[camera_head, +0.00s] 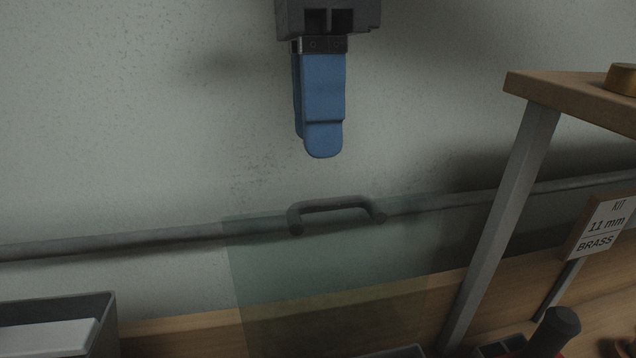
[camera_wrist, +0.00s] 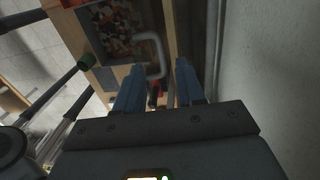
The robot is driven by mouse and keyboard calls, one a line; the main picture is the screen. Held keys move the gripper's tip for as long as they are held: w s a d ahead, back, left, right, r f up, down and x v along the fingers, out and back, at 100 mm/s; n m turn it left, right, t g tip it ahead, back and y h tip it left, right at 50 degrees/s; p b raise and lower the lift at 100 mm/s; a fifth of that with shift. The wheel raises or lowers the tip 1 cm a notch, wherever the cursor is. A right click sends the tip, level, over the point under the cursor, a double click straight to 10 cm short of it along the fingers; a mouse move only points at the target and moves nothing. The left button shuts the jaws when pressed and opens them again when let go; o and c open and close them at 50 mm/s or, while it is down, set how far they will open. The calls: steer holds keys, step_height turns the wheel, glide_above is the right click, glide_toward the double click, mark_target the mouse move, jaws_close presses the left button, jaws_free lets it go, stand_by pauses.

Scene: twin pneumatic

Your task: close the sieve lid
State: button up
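The sieve lid (camera_head: 330,275) is a see-through greenish panel at the lower middle of the head view. It appears raised; its exact tilt is hard to tell. A dark bar handle (camera_head: 336,203) runs along its top edge. My gripper (camera_head: 318,148) has blue fingers pointing down, above the handle and apart from it in the head view. In the wrist view the fingers are spread with an empty gap (camera_wrist: 160,68), and the pale-looking handle (camera_wrist: 152,52) shows beyond them. The sieve itself is not clearly visible in the head view.
A wooden shelf (camera_head: 570,97) on a grey post (camera_head: 500,225) stands right, beside a sign reading "KIT 11 mm BRASS" (camera_head: 603,228). A grey bin (camera_head: 108,325) is lower left. A wall rail (camera_head: 130,243) crosses behind. In the wrist view the wall (camera_wrist: 270,70) is close on the right.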

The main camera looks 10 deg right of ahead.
steer(key=f+b, duration=0.1)
steer(key=f, duration=0.1)
steer(key=f+b, duration=0.2)
steer(key=f, duration=0.1)
steer(key=shift+s+f, duration=0.3)
steer(key=shift+f, duration=0.05)
steer(key=shift+c, duration=0.5)
jaws_close()
